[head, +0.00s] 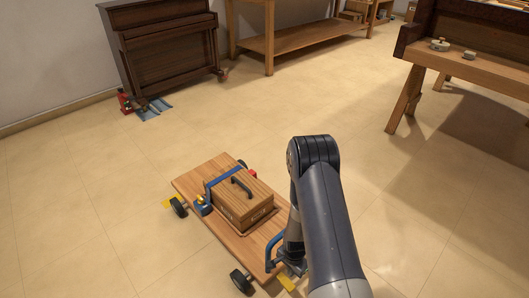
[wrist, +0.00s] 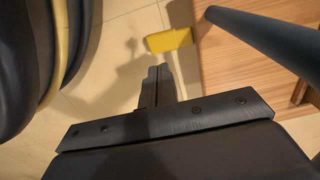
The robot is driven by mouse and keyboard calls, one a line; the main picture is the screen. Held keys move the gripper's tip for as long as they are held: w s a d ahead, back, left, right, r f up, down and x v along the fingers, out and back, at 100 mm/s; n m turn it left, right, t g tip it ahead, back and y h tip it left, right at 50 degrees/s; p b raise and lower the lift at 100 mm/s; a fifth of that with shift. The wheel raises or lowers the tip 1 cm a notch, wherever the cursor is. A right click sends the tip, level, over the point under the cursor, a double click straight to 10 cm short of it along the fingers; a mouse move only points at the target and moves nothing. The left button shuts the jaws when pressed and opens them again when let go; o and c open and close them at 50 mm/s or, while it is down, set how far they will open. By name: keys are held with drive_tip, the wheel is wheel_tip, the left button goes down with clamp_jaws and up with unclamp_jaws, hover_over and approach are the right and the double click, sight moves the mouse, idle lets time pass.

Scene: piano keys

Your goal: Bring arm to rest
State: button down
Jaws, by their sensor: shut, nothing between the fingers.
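My arm shows in the head view, folded at the elbow with its wrist low beside the near right edge of a wooden dolly (head: 228,240). My gripper (wrist: 157,85) is shut and empty in the wrist view, its fingers over the pale floor next to a yellow patch (wrist: 169,40). The dolly's wooden board (wrist: 232,67) lies to the right of the fingers there. A blue handle (wrist: 265,40) crosses above the board, apart from the fingers. In the head view, the fingertips cannot be made out clearly.
A wooden toolbox (head: 242,200) sits on the dolly under a blue strap. An upright piano (head: 163,49) stands at the back left with a red jack (head: 124,101) beside it. A workbench (head: 470,68) stands at right. The tiled floor between is mostly clear.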

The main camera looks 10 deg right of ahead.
sight(289, 284)
wheel_tip(289, 284, down, 8)
drive_tip(key=b, duration=0.4)
drive_tip(key=shift+r, duration=0.45)
drive_tip(key=shift+f, duration=0.15)
